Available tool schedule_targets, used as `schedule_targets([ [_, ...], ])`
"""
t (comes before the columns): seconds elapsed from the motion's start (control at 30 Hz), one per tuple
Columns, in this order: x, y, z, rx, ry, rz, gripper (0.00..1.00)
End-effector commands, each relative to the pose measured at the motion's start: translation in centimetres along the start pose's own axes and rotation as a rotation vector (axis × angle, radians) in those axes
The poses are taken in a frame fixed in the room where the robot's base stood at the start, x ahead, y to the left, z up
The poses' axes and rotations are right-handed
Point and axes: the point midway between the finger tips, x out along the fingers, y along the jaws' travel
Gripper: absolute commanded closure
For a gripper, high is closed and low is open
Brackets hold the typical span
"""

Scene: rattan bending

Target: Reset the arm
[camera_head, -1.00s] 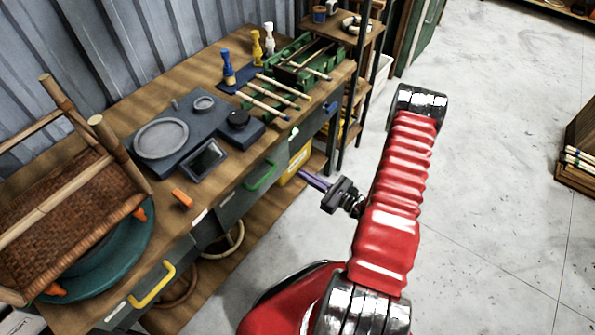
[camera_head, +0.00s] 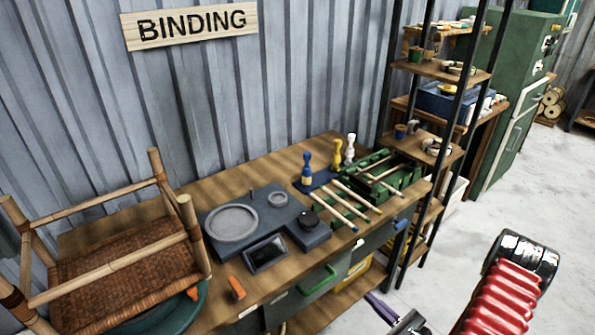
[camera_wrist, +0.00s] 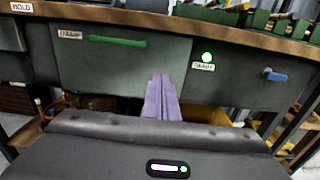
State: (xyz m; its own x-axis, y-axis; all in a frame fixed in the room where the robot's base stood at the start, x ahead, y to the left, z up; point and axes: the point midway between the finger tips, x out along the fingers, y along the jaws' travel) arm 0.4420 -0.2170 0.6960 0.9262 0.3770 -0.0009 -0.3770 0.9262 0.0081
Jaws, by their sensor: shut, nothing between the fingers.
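My gripper (camera_head: 376,304) shows at the bottom edge of the head view, in front of the workbench (camera_head: 258,287). Its purple fingers lie together, with nothing between them. In the wrist view my gripper (camera_wrist: 161,82) points at the bench's drawer fronts, between a green handle (camera_wrist: 117,41) and a blue handle (camera_wrist: 274,75). The fingers look apart from the drawers. My red arm is partly cut off at the lower right of the head view.
A rattan chair frame (camera_head: 110,266) stands on a teal turntable (camera_head: 170,315) at left. A grey fixture (camera_head: 262,225), sticks and a green rack (camera_head: 400,178) lie on the bench. Black-posted shelves (camera_head: 430,135) stand right of it. Open floor (camera_head: 480,215) lies further right.

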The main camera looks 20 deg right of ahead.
Motion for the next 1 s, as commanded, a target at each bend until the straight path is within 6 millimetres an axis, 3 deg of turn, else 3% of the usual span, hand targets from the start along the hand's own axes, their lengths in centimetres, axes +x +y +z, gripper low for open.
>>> schedule_targets([
  [0.17,0.0,0.7,-0.7,0.015,0.028,0.027,1.00],
  [0.47,-1.0,7.0,-1.8,0.052,0.106,0.245,1.00],
  [1.0,-3.5,14.5,4.0,-0.184,0.258,0.749,1.00],
])
